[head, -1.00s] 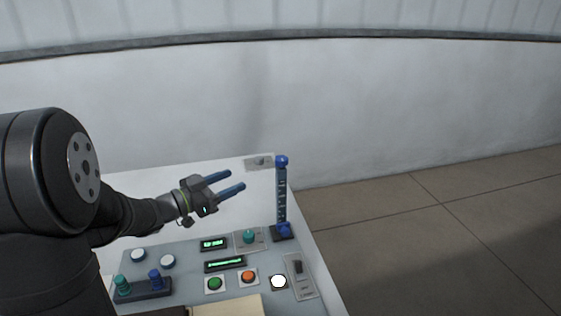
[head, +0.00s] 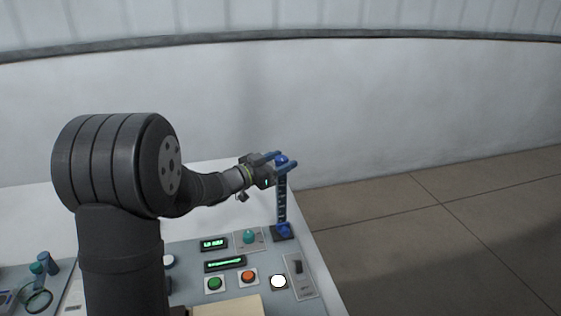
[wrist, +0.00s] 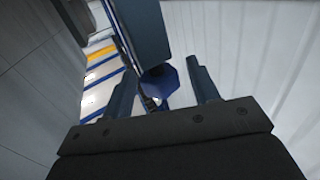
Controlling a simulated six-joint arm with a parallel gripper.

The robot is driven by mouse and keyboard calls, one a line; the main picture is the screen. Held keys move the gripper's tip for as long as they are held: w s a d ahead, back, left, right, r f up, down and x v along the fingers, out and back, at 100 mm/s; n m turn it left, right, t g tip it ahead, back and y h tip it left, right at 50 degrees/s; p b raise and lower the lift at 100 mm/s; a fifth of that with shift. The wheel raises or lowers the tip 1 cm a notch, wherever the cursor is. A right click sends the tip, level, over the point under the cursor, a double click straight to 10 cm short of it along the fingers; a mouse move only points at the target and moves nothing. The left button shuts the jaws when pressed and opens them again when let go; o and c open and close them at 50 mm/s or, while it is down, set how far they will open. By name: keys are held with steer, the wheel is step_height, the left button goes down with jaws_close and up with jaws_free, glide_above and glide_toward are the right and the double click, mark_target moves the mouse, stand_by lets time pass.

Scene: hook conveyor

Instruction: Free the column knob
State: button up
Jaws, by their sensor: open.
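A blue upright column (head: 282,203) with a marked scale stands at the back right of the console, on a dark base. Its round blue knob (head: 282,158) sits at the top. My gripper (head: 288,160) is at the knob's height, with its blue fingers open, one on each side of it. In the wrist view the dark blue faceted knob (wrist: 158,82) lies between the two spread fingers, with a gap visible on both sides. A long blue-grey bar, probably the column (wrist: 143,30), runs up from it. Fingers partly hide the knob in the head view.
The console carries two green displays (head: 225,264), a teal knob (head: 249,237), green (head: 215,283) and orange (head: 249,277) buttons, a lit white button (head: 278,281) and a switch (head: 299,267). Open floor (head: 430,220) lies to the right.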

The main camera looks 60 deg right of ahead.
steer(key=shift+d, duration=0.1)
steer(key=c, duration=0.9)
steer(key=shift+c, duration=0.2)
steer(key=shift+s+t, duration=0.1)
steer(key=shift+t, duration=0.2)
steer(key=shift+s+n+t+h, duration=0.1)
steer(key=shift+n+t+h, duration=0.3)
steer(key=shift+n+t, duration=2.3)
steer(key=shift+t, duration=1.1)
steer(key=shift+n+t, duration=0.3)
steer(key=shift+t, duration=0.2)
